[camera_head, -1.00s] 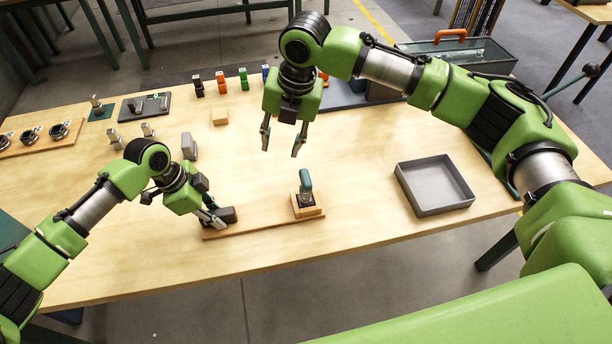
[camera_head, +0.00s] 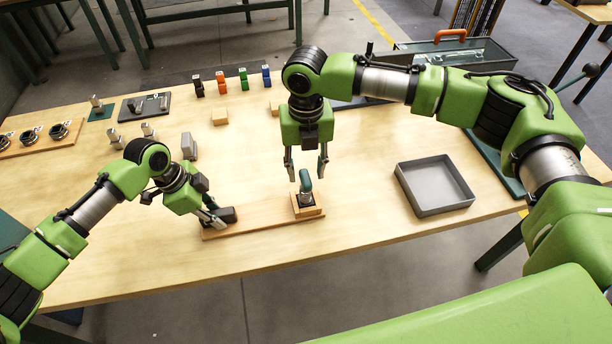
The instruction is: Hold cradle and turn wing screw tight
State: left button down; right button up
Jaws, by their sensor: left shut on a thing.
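The cradle is a long wooden board (camera_head: 262,225) near the front edge of the table, with a dark block (camera_head: 228,214) at its left end and a small wooden block (camera_head: 308,211) at its right end. A teal wing screw (camera_head: 306,181) stands upright in a dark seat on that right block. My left gripper (camera_head: 217,220) is shut on the dark block at the board's left end. My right gripper (camera_head: 306,173) points down, open, just above the wing screw, with one finger on each side of its top; whether it touches is not clear.
A grey open tray (camera_head: 435,186) sits on the table to the right. A wooden rack with dark rings (camera_head: 33,135) is at the far left. The table's middle is mostly clear.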

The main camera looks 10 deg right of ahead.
aim_at(306, 177)
jog(key=shift+f, duration=1.85)
jog(key=shift+c, duration=0.4)
grip_shut()
